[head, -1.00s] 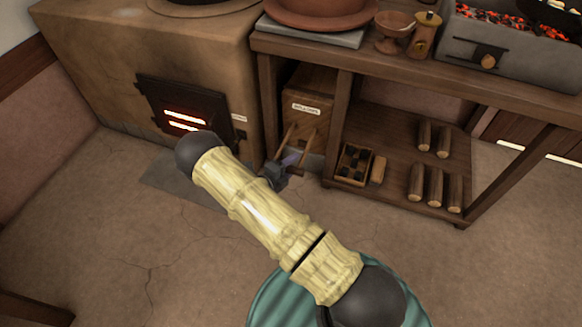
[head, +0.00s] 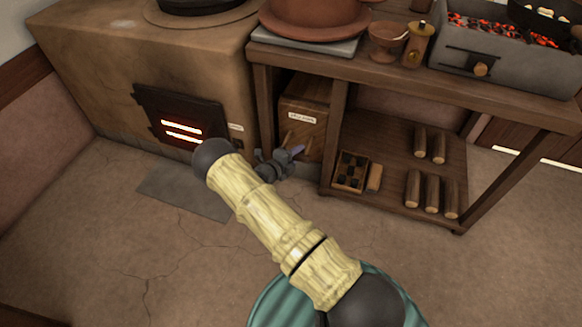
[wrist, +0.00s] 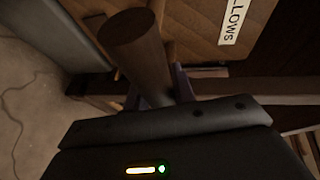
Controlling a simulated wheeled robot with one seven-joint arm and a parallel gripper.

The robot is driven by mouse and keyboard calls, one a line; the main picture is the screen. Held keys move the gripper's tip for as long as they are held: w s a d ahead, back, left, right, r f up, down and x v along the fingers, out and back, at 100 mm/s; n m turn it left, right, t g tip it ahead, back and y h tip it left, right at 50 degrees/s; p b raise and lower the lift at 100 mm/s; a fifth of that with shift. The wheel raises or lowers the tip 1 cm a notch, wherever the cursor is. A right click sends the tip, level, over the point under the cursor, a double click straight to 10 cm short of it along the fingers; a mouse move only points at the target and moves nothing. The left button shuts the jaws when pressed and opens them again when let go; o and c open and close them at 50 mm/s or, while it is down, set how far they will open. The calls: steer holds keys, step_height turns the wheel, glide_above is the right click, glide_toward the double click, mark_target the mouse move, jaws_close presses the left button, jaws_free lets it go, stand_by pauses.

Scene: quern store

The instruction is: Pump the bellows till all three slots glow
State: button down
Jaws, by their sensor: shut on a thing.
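The bellows (head: 303,130) is a wooden box with a white label, under the left end of the bench. The label also shows in the wrist view, on the bellows (wrist: 262,28). My gripper (head: 290,158) is close in front of the box, shut on the dark round wooden bellows handle (wrist: 135,50). Short lengths of the handle's rods show between it and the box. The black stove door (head: 180,117), left of the bellows, shows two bright glowing slots (head: 182,132). I cannot make out a lit third slot; my arm covers the door's lower right corner.
The clay stove (head: 120,70) stands left of the bellows, with a grey floor plate (head: 175,190) before it. The bench (head: 400,82) has a low shelf holding several logs (head: 413,188) and a small box of dark lumps (head: 350,171). Open floor lies in front.

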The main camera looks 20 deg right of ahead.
steer(key=w+d, duration=0.1)
steer(key=w, duration=0.1)
steer(key=w+d, duration=0.1)
steer(key=shift+w+d+b, duration=0.3)
steer(key=shift+w+d, duration=0.05)
steer(key=shift+w, duration=0.05)
steer(key=c, duration=1.2)
jaws_free()
steer(key=shift+o, duration=0.2)
steer(key=p+v, duration=0.7)
steer(key=v, duration=1)
steer(key=shift+s, duration=0.15)
steer(key=shift+a, duration=0.15)
